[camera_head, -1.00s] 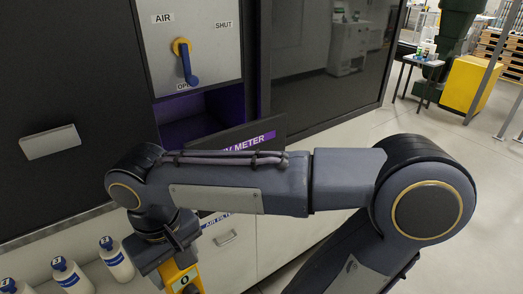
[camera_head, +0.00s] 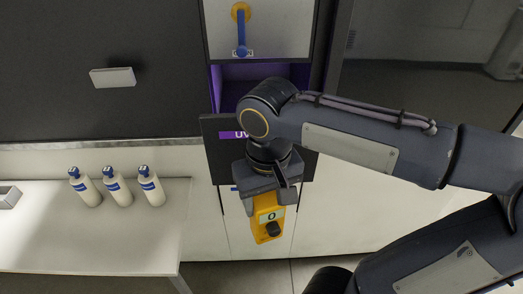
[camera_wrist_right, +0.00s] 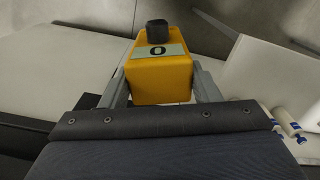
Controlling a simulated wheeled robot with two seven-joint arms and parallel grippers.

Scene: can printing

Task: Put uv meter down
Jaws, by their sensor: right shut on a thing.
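The UV meter (camera_head: 267,224) is a yellow block with a pale display reading 0 and a black knob. My right gripper (camera_head: 269,199) is shut on it and holds it in the air in front of the cabinet, below the open drawer front marked UV (camera_head: 222,150). In the right wrist view the meter (camera_wrist_right: 160,78) sits between the two grey fingers (camera_wrist_right: 162,88). My right arm covers part of the drawer front's lettering. My left gripper is not in view.
A white table (camera_head: 105,240) stands at the left with three white bottles with blue caps (camera_head: 118,190) near its back; its front is clear. A purple-lined compartment (camera_head: 230,90) is open below a blue lever (camera_head: 241,38). Floor shows between table and arm.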

